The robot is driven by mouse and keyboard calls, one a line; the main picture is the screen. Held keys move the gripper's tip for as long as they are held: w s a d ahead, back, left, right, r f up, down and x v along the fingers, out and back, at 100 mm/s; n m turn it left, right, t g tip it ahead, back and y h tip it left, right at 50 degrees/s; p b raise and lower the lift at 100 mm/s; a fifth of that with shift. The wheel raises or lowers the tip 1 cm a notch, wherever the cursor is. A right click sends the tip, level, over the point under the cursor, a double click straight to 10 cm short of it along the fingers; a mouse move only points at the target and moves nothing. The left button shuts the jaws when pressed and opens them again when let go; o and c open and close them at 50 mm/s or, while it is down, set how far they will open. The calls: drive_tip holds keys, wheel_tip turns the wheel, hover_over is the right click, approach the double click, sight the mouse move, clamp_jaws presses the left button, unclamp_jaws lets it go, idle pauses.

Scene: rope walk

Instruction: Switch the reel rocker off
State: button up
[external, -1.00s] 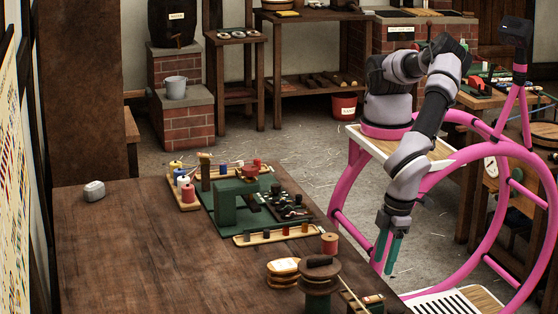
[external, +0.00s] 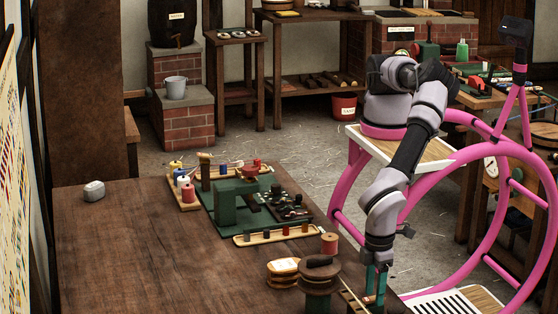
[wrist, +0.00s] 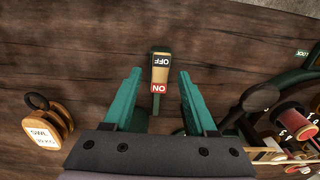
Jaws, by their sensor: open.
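I cannot tell which end is pressed in. My gripper (wrist: 158,76) is open, its two green fingers on either side of the rocker with nothing held. In the external view my gripper (external: 375,300) points down at the bench's near right edge. There it hides most of the rocker's spot. I cannot tell how far the fingertips are above it.
In the wrist view a wooden block marked SWL (wrist: 42,134) lies at left. Green reel gear with a dark knob (wrist: 260,97) and red spools (wrist: 292,121) stand close at right. In the external view the left of the bench (external: 150,240) is mostly clear.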

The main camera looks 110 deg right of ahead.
clamp_jaws()
drive_tip(key=shift+s+t, duration=0.35)
drive_tip(key=shift+t, duration=0.45)
drive_tip(key=shift+f+t, duration=0.1)
drive_tip(key=shift+t, duration=0.4)
unclamp_jaws()
drive_tip(key=shift+s, duration=0.1)
